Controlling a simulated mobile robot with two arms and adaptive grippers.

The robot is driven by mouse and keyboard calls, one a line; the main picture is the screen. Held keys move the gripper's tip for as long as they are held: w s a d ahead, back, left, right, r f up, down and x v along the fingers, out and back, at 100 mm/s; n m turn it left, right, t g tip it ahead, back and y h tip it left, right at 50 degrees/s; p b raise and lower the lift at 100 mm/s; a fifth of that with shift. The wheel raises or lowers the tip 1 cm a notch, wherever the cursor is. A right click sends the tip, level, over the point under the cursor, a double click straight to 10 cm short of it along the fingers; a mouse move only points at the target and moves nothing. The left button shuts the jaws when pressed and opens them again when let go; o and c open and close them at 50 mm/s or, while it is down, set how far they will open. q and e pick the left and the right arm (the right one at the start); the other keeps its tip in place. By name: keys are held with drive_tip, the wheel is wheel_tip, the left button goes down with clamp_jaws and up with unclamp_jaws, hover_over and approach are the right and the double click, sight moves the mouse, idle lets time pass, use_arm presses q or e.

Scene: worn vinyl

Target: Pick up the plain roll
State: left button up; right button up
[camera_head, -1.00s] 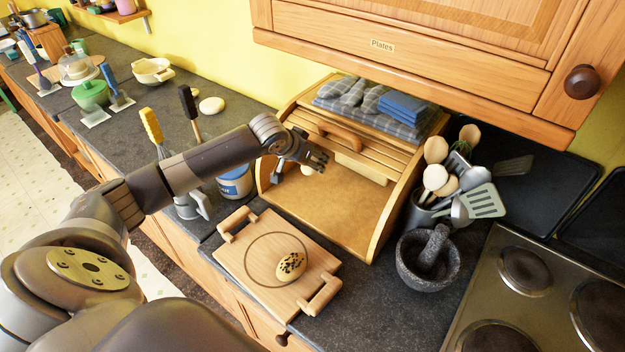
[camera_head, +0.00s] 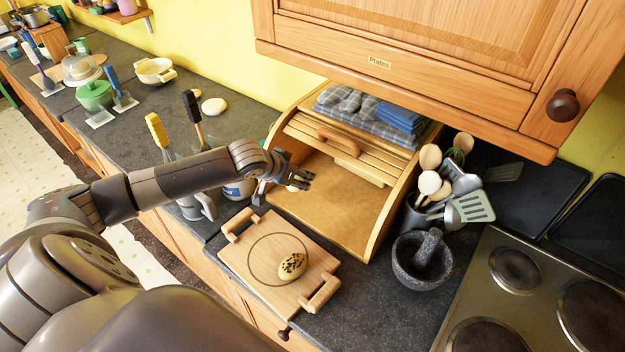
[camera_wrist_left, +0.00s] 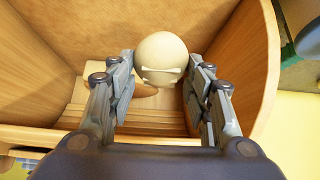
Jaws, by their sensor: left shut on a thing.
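The plain roll (camera_wrist_left: 160,56) is a pale, smooth, round bun held between the fingertips of my left gripper (camera_wrist_left: 162,80) in the left wrist view. In the head view, my left gripper (camera_head: 301,180) is at the left part of the open mouth of the wooden bread bin (camera_head: 345,205). Only a small part of the roll (camera_head: 295,188) shows there, below the fingers. A second roll, dotted with dark seeds (camera_head: 292,266), lies on the wooden board (camera_head: 250,265) in front of the bin. My right gripper is not in view.
A mortar (camera_head: 422,262) and utensil pot (camera_head: 415,218) stand right of the bin. A blue-labelled jar (camera_head: 238,188) stands close left, behind my arm.

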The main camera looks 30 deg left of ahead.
use_arm(q)
drive_tip(key=s+r, duration=0.1)
drive_tip(key=s, duration=0.7)
drive_tip(key=shift+s, duration=0.25)
idle(0.4)
